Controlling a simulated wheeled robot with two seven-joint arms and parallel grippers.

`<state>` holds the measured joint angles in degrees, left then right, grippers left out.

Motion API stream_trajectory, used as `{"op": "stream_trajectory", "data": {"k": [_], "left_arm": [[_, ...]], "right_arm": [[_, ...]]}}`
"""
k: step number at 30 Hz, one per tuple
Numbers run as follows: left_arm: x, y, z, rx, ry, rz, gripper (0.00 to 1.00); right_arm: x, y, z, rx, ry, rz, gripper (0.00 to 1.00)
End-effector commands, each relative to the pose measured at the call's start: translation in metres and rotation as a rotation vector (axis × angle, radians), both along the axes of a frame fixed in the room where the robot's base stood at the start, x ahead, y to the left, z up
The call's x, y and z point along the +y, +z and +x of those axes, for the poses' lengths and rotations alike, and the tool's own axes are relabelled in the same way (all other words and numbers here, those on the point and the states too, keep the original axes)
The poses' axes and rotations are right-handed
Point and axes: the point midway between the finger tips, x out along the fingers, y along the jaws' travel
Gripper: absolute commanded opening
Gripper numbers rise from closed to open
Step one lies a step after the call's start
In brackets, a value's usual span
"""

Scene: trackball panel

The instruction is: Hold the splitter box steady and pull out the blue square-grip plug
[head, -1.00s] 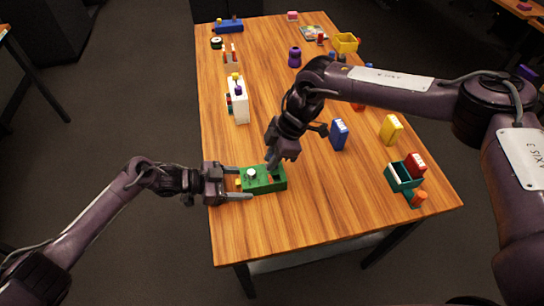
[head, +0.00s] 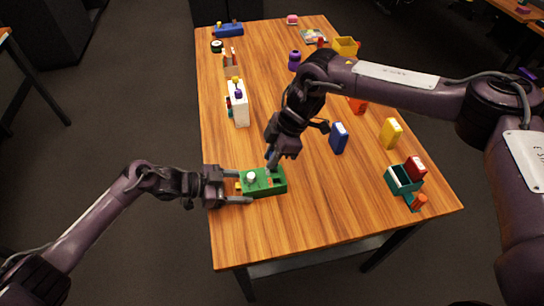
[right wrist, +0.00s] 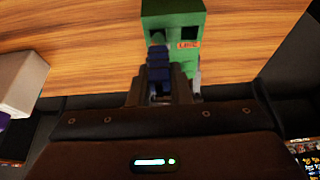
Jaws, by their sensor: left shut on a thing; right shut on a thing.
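The green splitter box (head: 264,190) lies near the left edge of the table, with a white round piece (head: 251,176) on top. My left gripper (head: 243,188) is shut on the box's left end. My right gripper (head: 272,163) is above the box's far side, pointing down. In the right wrist view its fingers are shut on the blue square-grip plug (right wrist: 160,70). A grey part of the plug points at the green box (right wrist: 172,17), which shows an orange label and a dark opening. I cannot tell whether the plug's tip is clear of its socket.
A white box (head: 239,108) stands behind the splitter box. To the right stand a blue box (head: 339,138), a yellow box (head: 391,133) and a teal container (head: 399,181) with red and orange pieces. The near table is clear.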

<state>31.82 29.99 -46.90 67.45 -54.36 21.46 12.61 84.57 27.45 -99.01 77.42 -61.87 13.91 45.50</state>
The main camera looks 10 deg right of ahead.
Motion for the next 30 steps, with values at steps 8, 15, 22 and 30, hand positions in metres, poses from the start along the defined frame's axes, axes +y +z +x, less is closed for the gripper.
{"op": "stream_trajectory", "data": {"k": [8,15,22,30], "left_arm": [[0.0,0.0,0.0,0.0,0.0,0.0,0.38],[0.0,0.0,0.0,0.0,0.001,0.0,0.38],[0.0,0.0,0.0,0.0,0.0,0.0,0.38],[0.0,0.0,0.0,0.0,0.0,0.0,0.38]], "right_arm": [[0.0,0.007,0.0,0.0,0.0,-0.001,0.0],[0.0,0.018,0.0,-0.001,0.001,0.001,0.0],[0.0,0.032,0.0,-0.001,0.0,0.001,0.0],[0.0,0.048,0.0,-0.001,0.0,0.0,0.0]]}}
